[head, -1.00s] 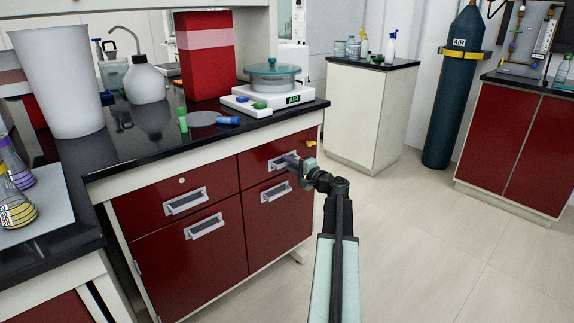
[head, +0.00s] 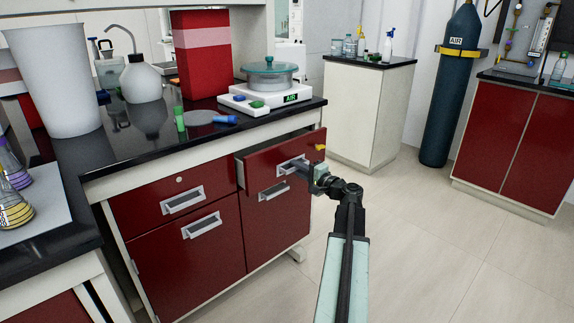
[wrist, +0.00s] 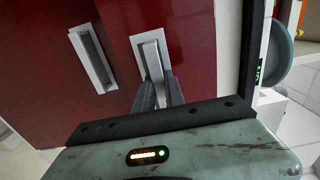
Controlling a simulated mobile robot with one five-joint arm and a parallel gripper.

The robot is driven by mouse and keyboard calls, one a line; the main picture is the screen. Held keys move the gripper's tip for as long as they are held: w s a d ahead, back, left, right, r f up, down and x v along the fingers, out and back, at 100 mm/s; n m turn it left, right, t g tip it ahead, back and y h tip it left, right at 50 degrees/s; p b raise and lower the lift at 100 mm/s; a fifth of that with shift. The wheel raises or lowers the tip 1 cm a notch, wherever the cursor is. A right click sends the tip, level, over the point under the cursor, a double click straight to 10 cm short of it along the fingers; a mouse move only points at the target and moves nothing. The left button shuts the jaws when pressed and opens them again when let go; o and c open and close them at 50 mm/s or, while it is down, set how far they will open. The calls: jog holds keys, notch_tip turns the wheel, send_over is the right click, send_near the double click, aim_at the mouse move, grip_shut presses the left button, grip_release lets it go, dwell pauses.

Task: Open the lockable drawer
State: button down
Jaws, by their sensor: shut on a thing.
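The upper right red drawer (head: 262,160) stands partly open, its front tilted out from the cabinet with a dark gap along its top. A small yellow piece (head: 320,148) sits at the right end of its front. My gripper (head: 306,170) is shut on the drawer's silver handle (head: 290,167). In the wrist view, my gripper's fingers (wrist: 160,88) close on the handle (wrist: 152,55) against the red front (wrist: 120,20). The drawer's inside is mostly hidden from the head view.
The upper left drawer (head: 140,205), with a round lock (head: 179,180), is shut. Lower red doors (head: 270,235) are shut too. The black counter (head: 140,150) above holds a balance (head: 262,102) and a red box (head: 203,60). Open floor (head: 430,250) lies to the right.

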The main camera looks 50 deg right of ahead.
jog(key=s, duration=1.1)
jog(key=shift+a, duration=0.2)
jog(key=c, duration=1.4)
grip_release()
jog(key=s, duration=0.7)
jog(key=shift+s+a, duration=0.3)
jog(key=shift+s, duration=0.1)
jog(key=shift+s+f, duration=0.1)
